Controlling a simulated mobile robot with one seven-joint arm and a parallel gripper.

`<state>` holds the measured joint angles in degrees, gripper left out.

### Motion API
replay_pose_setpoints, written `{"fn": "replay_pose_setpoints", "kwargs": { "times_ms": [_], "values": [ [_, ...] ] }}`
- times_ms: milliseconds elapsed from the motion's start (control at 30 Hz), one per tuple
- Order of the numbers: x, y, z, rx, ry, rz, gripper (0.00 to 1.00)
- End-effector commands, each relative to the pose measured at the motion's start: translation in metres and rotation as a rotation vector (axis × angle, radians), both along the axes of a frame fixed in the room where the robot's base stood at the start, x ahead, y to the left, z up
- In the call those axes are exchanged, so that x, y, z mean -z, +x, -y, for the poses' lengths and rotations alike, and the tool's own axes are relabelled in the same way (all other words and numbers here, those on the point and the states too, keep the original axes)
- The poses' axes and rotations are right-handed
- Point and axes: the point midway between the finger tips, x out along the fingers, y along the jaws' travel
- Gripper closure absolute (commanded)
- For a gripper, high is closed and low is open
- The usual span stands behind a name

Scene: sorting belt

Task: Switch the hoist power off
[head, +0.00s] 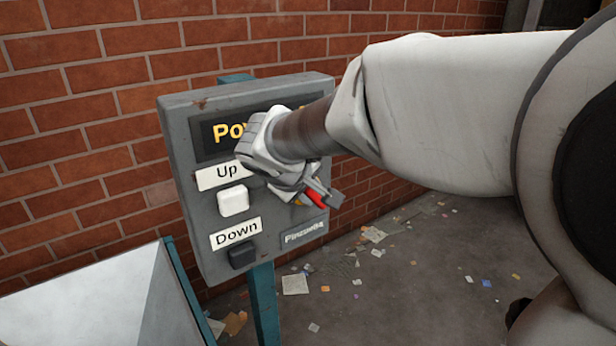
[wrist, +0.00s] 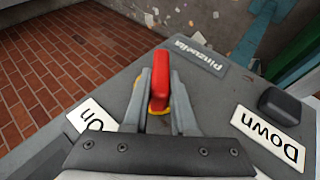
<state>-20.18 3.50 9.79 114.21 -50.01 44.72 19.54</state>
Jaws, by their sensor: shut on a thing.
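A grey hoist control box (head: 190,235) stands on a teal post in front of a brick wall. Its power switch has a red lever (head: 316,206), partly hidden by my gripper in the head view. My gripper (head: 322,194) is at the right side of the box's face, shut on the red lever. In the wrist view the lever (wrist: 160,88) stands between the two fingers of my gripper (wrist: 161,85), with some yellow at its base. A label reading "On" (wrist: 91,119) is partly covered by my left finger there. My arm covers part of the "Power" sign (head: 226,132).
A white "Up" button (head: 233,201) and a dark "Down" button (head: 242,256) sit left of the lever on the same face. A pale metal surface (head: 110,300) is at lower left. Paper scraps litter the floor (head: 420,270).

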Motion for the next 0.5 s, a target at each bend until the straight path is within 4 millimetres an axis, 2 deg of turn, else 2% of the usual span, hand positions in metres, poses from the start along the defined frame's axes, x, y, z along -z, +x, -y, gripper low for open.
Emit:
{"fn": "replay_pose_setpoints", "kwargs": {
  "times_ms": [33,500],
  "values": [
    [0.0067,-0.0003,-0.0015,-0.003,-0.013,0.009,1.00],
    [0.0008,-0.0012,-0.0009,0.001,-0.052,0.036,1.00]
  ]
}}
